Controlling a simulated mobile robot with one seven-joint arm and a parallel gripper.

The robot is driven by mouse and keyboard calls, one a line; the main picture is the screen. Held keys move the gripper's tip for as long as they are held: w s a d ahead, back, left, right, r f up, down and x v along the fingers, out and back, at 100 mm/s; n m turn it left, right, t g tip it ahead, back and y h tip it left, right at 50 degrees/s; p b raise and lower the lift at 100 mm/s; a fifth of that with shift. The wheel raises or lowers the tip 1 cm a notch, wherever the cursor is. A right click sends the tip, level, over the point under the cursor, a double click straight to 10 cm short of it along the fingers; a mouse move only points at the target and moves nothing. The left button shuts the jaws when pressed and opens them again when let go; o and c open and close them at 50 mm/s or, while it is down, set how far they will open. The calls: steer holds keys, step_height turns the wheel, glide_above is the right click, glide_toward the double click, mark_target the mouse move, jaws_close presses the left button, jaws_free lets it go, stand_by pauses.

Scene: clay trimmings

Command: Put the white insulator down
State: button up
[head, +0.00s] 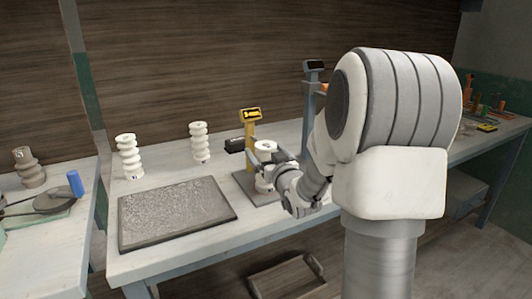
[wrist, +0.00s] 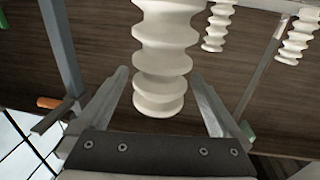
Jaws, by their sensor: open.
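The white ribbed insulator (head: 264,185) stands upright on or just above the dark plate (head: 243,182) of the scale with the yellow display (head: 250,114). Its foot is partly hidden, so I cannot tell whether it bears on the plate. My gripper (head: 268,163) is around it, reaching in from the right. In the wrist view the insulator (wrist: 164,62) is between the two fingers of my gripper (wrist: 160,78). The fingers are open, with gaps visible on both sides of it.
Two similar white insulators (head: 129,158) (head: 199,143) stand on the bench at the left and back. A grey textured tray (head: 175,213) lies at the front left. A grey post with a display (head: 313,68) rises behind my arm. A brownish insulator (head: 29,168) is on the left table.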

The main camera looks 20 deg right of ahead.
steer(key=s+a+b, duration=0.1)
steer(key=s, duration=1.1)
steer(key=shift+b, duration=0.3)
steer(key=shift+w, duration=0.1)
